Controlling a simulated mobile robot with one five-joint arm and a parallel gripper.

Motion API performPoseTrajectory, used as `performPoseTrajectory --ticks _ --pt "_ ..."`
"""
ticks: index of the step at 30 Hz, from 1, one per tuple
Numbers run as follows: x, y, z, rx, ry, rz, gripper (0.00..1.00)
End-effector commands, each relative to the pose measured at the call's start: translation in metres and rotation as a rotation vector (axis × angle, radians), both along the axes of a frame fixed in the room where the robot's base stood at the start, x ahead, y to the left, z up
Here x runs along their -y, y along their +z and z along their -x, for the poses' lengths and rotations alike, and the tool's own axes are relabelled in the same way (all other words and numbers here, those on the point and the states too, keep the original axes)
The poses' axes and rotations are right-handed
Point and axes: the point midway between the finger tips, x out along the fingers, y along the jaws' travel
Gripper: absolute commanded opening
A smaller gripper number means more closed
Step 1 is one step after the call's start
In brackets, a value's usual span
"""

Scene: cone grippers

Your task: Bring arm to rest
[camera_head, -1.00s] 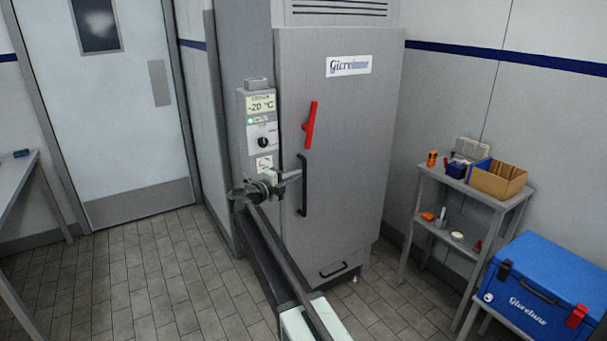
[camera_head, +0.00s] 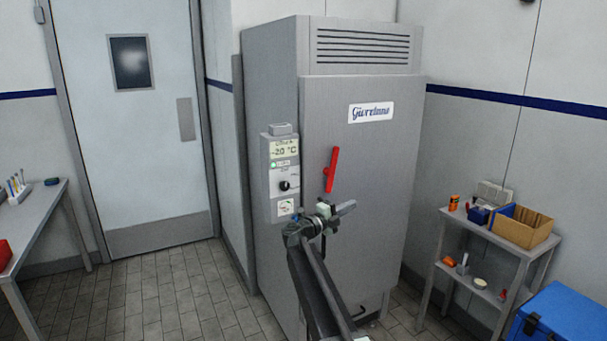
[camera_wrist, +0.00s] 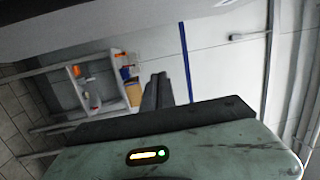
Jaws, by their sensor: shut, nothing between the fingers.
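My gripper (camera_head: 343,209) is at the end of my outstretched arm, in front of the grey freezer (camera_head: 270,75). It is shut and empty, with its fingers pointing right in the head view. In the wrist view the shut fingers (camera_wrist: 157,92) point toward the shelf and wall, with nothing between them. The freezer door (camera_head: 385,160) looks closed. Its red lever (camera_head: 331,169) stands above my gripper, and a gap or contact between them cannot be told. My arm hides most of the black door handle.
A shelf stand (camera_head: 447,222) with a cardboard box (camera_head: 524,228) and small items stands right of the freezer. A blue cooler (camera_head: 560,322) is at the lower right. A table (camera_head: 38,215) stands at the left. The tiled floor (camera_head: 165,290) between is clear.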

Motion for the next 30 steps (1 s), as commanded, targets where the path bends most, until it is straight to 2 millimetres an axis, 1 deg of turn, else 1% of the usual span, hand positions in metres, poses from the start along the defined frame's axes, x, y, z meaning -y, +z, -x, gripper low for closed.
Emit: performPoseTrajectory --ticks 1,2,4,6,8,9,11,12,14,15,17,18,20,21,23,24,26,27,30 --pt "0.021 0.021 0.011 0.001 0.047 0.061 0.0" --pt "0.027 0.031 0.011 -0.003 0.088 0.103 0.0" --pt "0.033 0.048 0.012 -0.025 0.193 0.203 0.0" --pt "0.031 0.06 0.013 -0.066 0.309 0.306 0.0" --pt "0.023 0.063 0.017 -0.122 0.422 0.399 0.0" --pt "0.016 0.061 0.021 -0.172 0.504 0.464 0.0" --pt "0.002 0.049 0.031 -0.27 0.639 0.564 0.0" --pt "-0.009 0.035 0.042 -0.352 0.734 0.627 0.0" --pt "-0.024 0.004 0.063 -0.498 0.876 0.713 0.0" --pt "-0.032 -0.021 0.081 -0.605 0.97 0.761 0.0" --pt "-0.039 -0.061 0.114 -0.78 1.101 0.819 0.0" --pt "-0.04 -0.088 0.137 -0.897 1.178 0.843 0.0" --pt "-0.039 -0.125 0.176 -1.069 1.282 0.862 0.0" --pt "-0.036 -0.147 0.203 -1.183 1.346 0.864 0.0" --pt "-0.029 -0.176 0.245 -1.355 1.433 0.855 0.0" --pt "-0.023 -0.191 0.273 -1.466 1.481 0.84 0.0" --pt "-0.012 -0.208 0.312 -1.621 1.544 0.803 0.0" --pt "-0.004 -0.216 0.335 -1.714 1.58 0.773 0.0" --pt "0.01 -0.226 0.378 -1.897 1.649 0.687 0.0"
